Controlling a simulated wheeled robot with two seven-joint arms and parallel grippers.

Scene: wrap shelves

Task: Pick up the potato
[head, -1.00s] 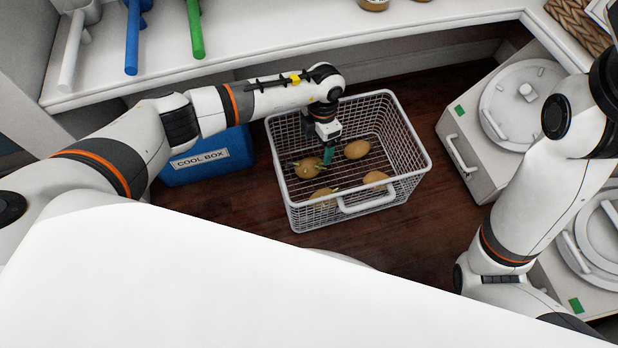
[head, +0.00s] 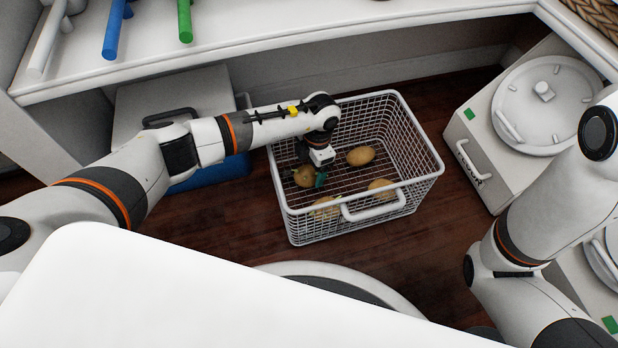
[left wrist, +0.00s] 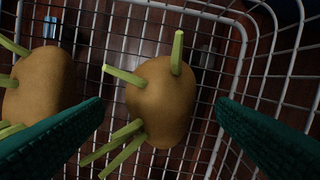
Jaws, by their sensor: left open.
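Several brown potatoes lie in a white wire basket (head: 352,231) on the floor. In the head view one potato (head: 303,176) is at the left beside my left gripper (head: 312,180), and another potato (head: 360,156) is further right. Two more potatoes, (head: 382,188) and (head: 325,207), are near the front wall. In the left wrist view a potato (left wrist: 163,100) with green sprouts lies between the open teal fingers of my left gripper (left wrist: 160,104). A second sprouted potato (left wrist: 40,90) is left of it. My right gripper is out of view.
A blue cool box (head: 208,172) with a grey lid stands left of the basket. White bins with round lids (head: 545,100) stand at the right. A white shelf (head: 300,35) runs above and behind. Dark wooden floor (head: 440,235) is bare right of the basket.

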